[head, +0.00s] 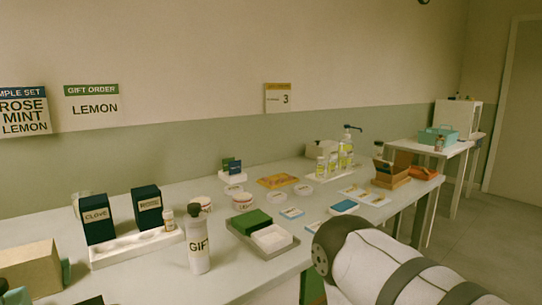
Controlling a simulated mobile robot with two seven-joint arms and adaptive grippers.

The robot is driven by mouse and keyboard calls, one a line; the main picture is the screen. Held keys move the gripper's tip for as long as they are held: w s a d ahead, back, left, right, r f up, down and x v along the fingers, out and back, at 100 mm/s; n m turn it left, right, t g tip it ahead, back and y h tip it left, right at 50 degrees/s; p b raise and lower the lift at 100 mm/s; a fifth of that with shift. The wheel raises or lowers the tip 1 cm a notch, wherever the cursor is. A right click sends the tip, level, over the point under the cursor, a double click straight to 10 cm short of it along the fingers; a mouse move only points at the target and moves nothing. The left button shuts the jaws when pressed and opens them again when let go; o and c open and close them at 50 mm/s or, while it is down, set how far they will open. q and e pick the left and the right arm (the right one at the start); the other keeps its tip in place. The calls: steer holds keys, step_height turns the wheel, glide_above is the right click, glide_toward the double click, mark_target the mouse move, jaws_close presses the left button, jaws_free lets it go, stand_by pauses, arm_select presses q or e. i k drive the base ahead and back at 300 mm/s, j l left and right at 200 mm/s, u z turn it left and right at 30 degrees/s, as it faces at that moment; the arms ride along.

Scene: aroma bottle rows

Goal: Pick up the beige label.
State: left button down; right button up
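I cannot single out a beige label for certain. Small pale cards (375,199) lie flat near the table's right end, too small to read. A white bottle (198,245) marked GIFT stands near the front edge and has a pale label on its side. Two dark boxes, one marked CLOVE (97,220) and one with unclear lettering (147,210), also carry pale labels.
A grey tray (290,244) holds a green and a white block. A white rack (112,255) stands below the dark boxes. Pump bottles (346,152) and an open brown box (392,179) are farther back. A beige box (30,268) is at left.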

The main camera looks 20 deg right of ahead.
mark_target(355, 187)
steer(key=i+l+z, duration=0.1)
steer(key=l, duration=0.35)
steer(key=i+l+z, duration=0.1)
steer(key=i+l, duration=0.15)
steer(key=l, duration=0.2)
steer(key=i+l, duration=0.2)
steer(key=l, duration=0.25)
steer(key=i+l+z, duration=0.15)
steer(key=l, duration=0.3)
steer(key=i+l+z, duration=0.1)
steer(key=i+l, duration=0.15)
steer(key=l, duration=0.15)
steer(key=i+l+z, duration=0.1)
steer(key=i+l, duration=0.15)
steer(key=l, duration=0.15)
